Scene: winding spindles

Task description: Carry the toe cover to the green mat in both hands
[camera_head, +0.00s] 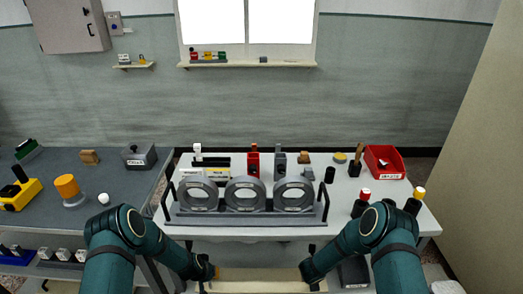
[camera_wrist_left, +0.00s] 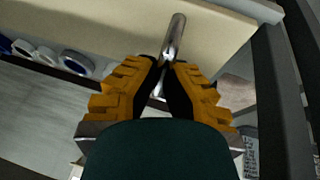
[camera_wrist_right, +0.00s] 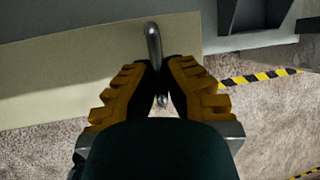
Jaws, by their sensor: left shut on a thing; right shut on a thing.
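The toe cover looks like a long cream panel (camera_head: 255,277) at the bottom of the head view, in front of and below the white table's front edge. It also shows in the left wrist view (camera_wrist_left: 110,30) and the right wrist view (camera_wrist_right: 90,75). My left gripper (camera_head: 212,273) is shut on a metal bar handle (camera_wrist_left: 174,35) near the panel's left end. My right gripper (camera_head: 305,275) is shut on a similar handle (camera_wrist_right: 154,42) near its right end. The panel looks about level between them. I cannot make out a green mat in any view.
The white table (camera_head: 345,190) carries a grey rack with three rings (camera_head: 244,195), a red bin (camera_head: 384,161) and several small items. A dark grey workbench (camera_head: 115,180) stands left, with a yellow device (camera_head: 20,193). Yellow-black floor tape (camera_wrist_right: 260,77) shows in the right wrist view.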

